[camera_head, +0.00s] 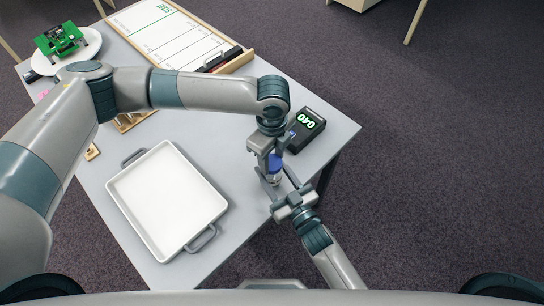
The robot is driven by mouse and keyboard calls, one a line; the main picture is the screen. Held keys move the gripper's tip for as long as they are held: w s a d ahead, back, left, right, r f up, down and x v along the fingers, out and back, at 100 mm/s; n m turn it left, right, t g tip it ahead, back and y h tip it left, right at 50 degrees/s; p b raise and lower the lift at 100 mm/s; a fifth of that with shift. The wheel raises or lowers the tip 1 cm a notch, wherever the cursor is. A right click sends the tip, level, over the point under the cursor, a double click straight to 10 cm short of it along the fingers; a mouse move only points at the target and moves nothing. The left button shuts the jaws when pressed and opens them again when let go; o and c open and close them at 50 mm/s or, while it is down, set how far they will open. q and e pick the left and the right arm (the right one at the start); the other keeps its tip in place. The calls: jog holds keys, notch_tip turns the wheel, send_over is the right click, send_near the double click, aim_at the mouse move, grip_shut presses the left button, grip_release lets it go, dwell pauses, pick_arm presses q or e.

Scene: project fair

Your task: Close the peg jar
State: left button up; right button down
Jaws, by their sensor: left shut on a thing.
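The peg jar (274,180) stands near the right edge of the table, small and mostly hidden between my two grippers. Its blue lid (275,161) shows at the top of the jar. My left gripper (274,156) comes down from above and is shut on the blue lid. My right gripper (280,178) reaches in from below right, with its fingers at the jar's body. Whether they press on the jar is too small to tell. Whether the lid is seated on the jar or just above it is also unclear.
A black box with a green digital display (308,131) stands just right of the grippers. A white tray (210,207) with grey handles lies to the left. A whiteboard (170,35), a green circuit board (58,42) on a white plate (90,40) and small wooden items lie farther back.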

pick_arm(q)
jog(key=o, duration=1.2)
jog(key=shift+o, duration=0.2)
jog(key=shift+r, duration=0.15)
notch_tip(320, 180, up, 12)
pick_arm(e)
jog(key=c, duration=0.8)
grip_release()
